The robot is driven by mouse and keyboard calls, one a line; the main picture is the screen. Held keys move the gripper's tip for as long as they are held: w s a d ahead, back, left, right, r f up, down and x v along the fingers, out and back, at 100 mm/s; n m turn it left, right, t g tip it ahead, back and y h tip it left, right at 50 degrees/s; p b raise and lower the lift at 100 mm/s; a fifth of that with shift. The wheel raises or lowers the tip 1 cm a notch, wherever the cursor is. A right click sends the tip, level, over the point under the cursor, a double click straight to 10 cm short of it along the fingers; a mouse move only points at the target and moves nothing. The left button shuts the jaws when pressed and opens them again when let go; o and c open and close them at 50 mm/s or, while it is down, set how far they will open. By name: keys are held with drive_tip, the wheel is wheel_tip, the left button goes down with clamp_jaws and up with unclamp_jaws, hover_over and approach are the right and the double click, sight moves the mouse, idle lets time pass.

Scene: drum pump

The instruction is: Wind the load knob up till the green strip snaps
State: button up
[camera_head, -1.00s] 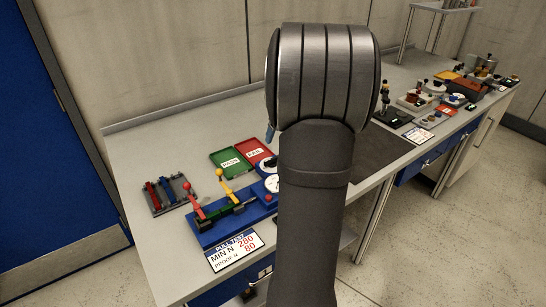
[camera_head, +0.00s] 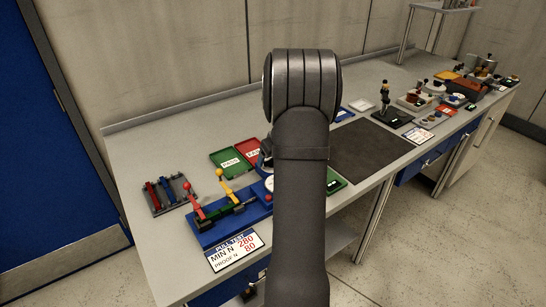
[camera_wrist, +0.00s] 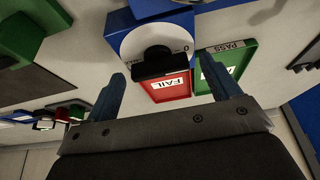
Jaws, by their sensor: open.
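The blue pull tester (camera_head: 225,225) stands at the near left of the bench. The green strip (camera_head: 234,216) lies along it between a red-handled clamp (camera_head: 194,198) and a yellow-handled clamp (camera_head: 225,185); it looks whole. My arm hides most of the tester's right end in the head view. In the wrist view, a black knob (camera_wrist: 165,63) sits on a white dial (camera_wrist: 157,36) on a blue housing (camera_wrist: 122,22). My gripper (camera_wrist: 160,78) is open, its fingers to either side of the knob in the picture. I cannot tell whether they touch it.
The green PASS tray (camera_head: 229,161) and red FAIL tray (camera_head: 250,150) lie behind the tester. A rack of coloured strips (camera_head: 166,193) stands left. A dark mat (camera_head: 372,150) right of my arm is bare. A sign (camera_head: 235,250) lies at the front edge.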

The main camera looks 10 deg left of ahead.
drive_tip(key=c, duration=1)
drive_tip(key=m+t+h, duration=0.1)
drive_tip(key=m, duration=0.3)
drive_tip(key=shift+a, duration=0.15)
drive_tip(key=shift+s+a+m+h, duration=0.1)
drive_tip(key=shift+m+h, duration=1)
drive_tip(key=shift+m, duration=1.3)
